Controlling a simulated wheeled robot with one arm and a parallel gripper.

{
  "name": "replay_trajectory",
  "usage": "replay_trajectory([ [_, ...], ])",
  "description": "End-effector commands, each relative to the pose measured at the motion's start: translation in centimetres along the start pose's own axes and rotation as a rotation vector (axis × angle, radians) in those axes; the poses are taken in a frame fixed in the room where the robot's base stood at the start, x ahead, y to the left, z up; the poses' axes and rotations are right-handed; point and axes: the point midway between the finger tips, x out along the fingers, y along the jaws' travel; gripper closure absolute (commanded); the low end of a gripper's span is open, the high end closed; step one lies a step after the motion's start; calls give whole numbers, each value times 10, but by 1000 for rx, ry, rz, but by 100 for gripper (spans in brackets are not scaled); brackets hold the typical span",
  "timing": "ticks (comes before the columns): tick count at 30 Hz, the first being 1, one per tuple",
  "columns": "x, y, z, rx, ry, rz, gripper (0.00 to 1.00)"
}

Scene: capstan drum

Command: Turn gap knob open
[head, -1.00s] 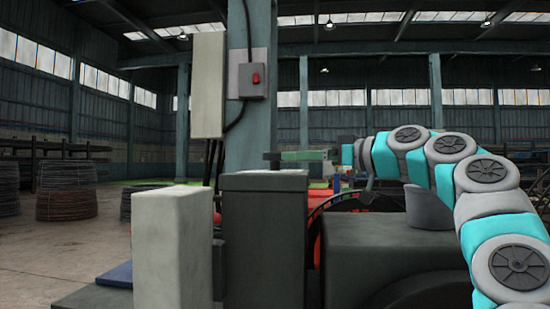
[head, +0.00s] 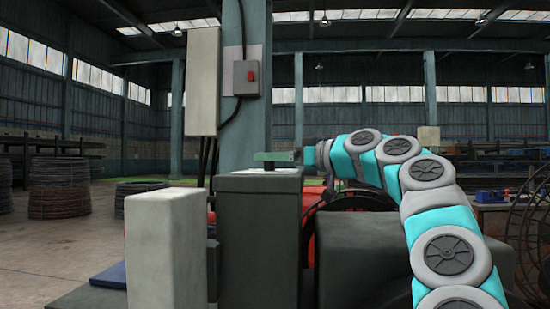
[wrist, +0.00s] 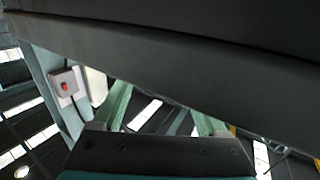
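The gap knob (head: 269,165) seems to be the small dark piece on top of the dark grey housing (head: 258,230) in the head view. It is mostly hidden behind my green fingers. My gripper (head: 274,157) reaches in from the right, level with the knob, just above the housing top. In the wrist view my gripper (wrist: 162,106) has its two green fingers spread apart, with only background between them. The knob cannot be made out there. I cannot tell whether the fingers touch it.
A pale box (head: 166,245) stands left of the housing. A post (head: 256,120) behind carries a grey switch box with a red switch (head: 247,77). A dark machine block (head: 360,255) lies below my arm. In the wrist view a dark surface (wrist: 200,60) fills the upper right, close to the fingers.

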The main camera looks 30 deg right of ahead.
Motion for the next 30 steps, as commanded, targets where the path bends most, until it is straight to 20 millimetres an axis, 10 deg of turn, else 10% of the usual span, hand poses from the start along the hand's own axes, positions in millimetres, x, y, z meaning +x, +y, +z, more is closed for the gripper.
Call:
replay_trajectory([
  [15,0,0,0,0,0,0,84],
  [30,-2,-3,3,-2,0,233,85],
])
